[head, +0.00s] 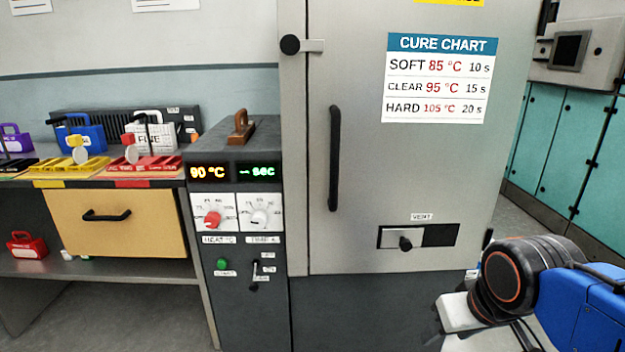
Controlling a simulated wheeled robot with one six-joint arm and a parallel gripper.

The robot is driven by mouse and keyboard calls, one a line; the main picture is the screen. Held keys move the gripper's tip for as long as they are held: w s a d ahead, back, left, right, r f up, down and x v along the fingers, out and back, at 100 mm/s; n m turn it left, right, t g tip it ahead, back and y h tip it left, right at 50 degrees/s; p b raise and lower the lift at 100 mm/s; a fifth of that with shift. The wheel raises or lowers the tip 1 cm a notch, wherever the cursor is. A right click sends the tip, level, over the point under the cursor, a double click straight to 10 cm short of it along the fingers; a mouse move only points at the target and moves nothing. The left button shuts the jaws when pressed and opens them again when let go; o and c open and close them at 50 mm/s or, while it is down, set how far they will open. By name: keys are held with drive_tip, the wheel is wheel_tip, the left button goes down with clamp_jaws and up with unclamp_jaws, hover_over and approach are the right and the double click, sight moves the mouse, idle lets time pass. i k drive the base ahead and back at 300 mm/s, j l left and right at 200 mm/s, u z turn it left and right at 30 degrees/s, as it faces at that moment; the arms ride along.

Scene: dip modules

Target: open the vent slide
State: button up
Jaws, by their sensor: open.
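The vent slide (391,238) is a small pale plate with a black knob (405,244). It sits in a dark slot low on the grey cabinet door, under the VENT label (422,217). The plate covers the left part of the slot, and the right part (441,235) shows dark. My arm shows at the lower right, with a blue link, a black joint and a pale block, to the right of and below the vent. My gripper's fingers cannot be made out in this view. Nothing touches the knob.
The door has a long black handle (334,158) and a cure chart (436,80). Left of it stands a control panel (240,225) with dials and displays reading 90 °C and "-- sec". A bench with a drawer (130,222) is further left. Teal cabinets (540,120) stand at the right.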

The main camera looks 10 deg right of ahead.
sight(405, 238)
drive_tip(key=k+l, duration=0.1)
drive_tip(key=k, duration=0.35)
drive_tip(key=k+z, duration=0.15)
drive_tip(key=k, duration=0.35)
